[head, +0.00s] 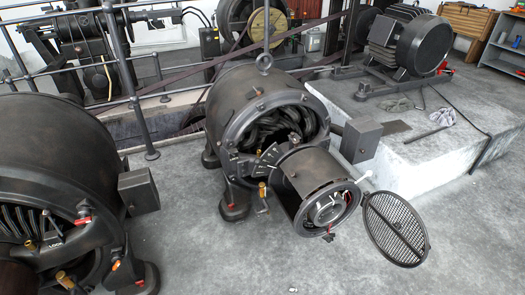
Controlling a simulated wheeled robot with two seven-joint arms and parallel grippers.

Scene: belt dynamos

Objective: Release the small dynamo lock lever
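A dark dynamo (245,105) stands on the floor in the middle, with a smaller cylinder (312,180) on its front. A round mesh cover (396,230) hangs open at that cylinder's right. I cannot tell which of these is the lock lever. Neither gripper is in view.
A large dynamo (55,165) with red-tipped (82,220) and brass handles fills the left. Metal railings (135,100) and a drive belt cross behind. The concrete plinth (425,165) carries a rod and cloth-like items. The front right floor (460,260) is clear.

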